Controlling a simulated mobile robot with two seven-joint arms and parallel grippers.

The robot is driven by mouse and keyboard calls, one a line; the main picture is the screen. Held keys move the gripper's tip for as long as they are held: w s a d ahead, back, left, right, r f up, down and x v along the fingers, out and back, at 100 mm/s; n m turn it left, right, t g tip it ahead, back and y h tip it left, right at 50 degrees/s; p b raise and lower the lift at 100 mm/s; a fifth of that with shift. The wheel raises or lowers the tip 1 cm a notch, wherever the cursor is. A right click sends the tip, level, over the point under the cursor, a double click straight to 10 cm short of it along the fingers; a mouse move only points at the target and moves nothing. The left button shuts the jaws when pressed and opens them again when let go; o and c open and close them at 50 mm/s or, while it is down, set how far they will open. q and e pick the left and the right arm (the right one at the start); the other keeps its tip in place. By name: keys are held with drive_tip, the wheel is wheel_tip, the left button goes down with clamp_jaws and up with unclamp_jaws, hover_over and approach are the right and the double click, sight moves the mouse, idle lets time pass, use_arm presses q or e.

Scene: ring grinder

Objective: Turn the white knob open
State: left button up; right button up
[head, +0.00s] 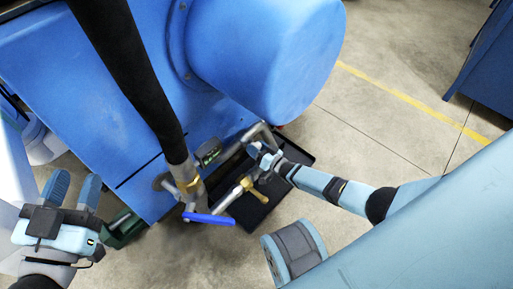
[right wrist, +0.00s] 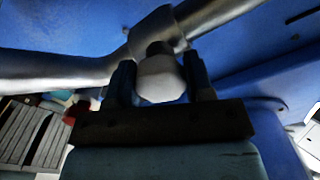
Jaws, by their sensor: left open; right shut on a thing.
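The white knob (right wrist: 160,80) shows in the right wrist view, on a short dark stem below a metal pipe joint. My right gripper (right wrist: 160,73) has one finger on each side of it and is shut on it. In the head view my right gripper (head: 262,155) is at the pipe beside the blue machine, and I cannot make out the knob there. My left gripper (head: 74,190) is open and empty at the left, away from the pipes.
The blue machine (head: 265,55) fills the top. A black hose (head: 128,75) runs down to a valve with a blue lever (head: 210,218). A brass fitting (head: 254,190) and a black tray (head: 245,210) lie close by. Open floor (head: 370,120) is at the right.

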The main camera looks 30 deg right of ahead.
drive_tip(key=m, duration=0.5)
drive_tip(key=shift+s+m, duration=0.1)
drive_tip(key=shift+m, duration=0.8)
drive_tip(key=o, duration=0.9)
drive_tip(key=shift+o, duration=0.2)
